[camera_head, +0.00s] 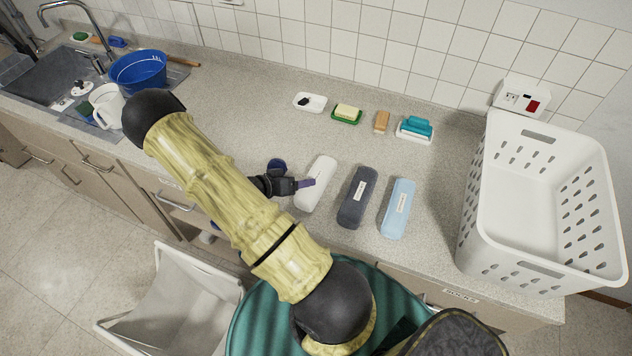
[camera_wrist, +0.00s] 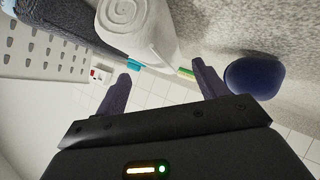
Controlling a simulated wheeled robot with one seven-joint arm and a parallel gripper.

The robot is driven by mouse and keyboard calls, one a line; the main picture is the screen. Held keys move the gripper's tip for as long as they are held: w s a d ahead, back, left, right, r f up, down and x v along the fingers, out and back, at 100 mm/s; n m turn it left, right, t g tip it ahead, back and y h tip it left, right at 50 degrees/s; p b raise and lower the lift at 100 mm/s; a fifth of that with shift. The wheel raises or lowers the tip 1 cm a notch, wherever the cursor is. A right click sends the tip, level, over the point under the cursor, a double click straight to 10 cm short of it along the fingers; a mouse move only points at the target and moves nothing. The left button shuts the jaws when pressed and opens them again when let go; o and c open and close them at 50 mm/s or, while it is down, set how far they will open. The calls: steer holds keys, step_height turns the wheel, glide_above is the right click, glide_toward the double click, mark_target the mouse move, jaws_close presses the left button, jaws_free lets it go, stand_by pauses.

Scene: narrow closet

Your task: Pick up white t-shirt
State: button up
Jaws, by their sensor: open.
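The white t-shirt (camera_head: 316,184) is rolled up and lies on the counter, left of two other rolls. In the wrist view its spiral end (camera_wrist: 125,18) shows at the top, beyond the fingertips. My gripper (camera_head: 303,184) is at the left side of the white roll, with a purple finger overlapping its edge in the head view. In the wrist view my gripper (camera_wrist: 162,72) has its fingers spread apart with nothing held between them. I cannot tell whether a finger touches the roll.
A dark grey roll (camera_head: 357,198) and a light blue roll (camera_head: 397,209) lie to the right. A white basket (camera_head: 533,270) stands at the right end. A dark blue round object (camera_wrist: 253,76) is close beside my gripper. Soap dishes and brushes line the back.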

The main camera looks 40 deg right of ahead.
steer(key=p+x, duration=0.1)
steer(key=x, duration=0.1)
steer(key=p+x, duration=0.1)
steer(key=x, duration=0.1)
steer(key=shift+s, duration=0.2)
steer(key=shift+d+f, duration=0.25)
steer(key=c, duration=0.8)
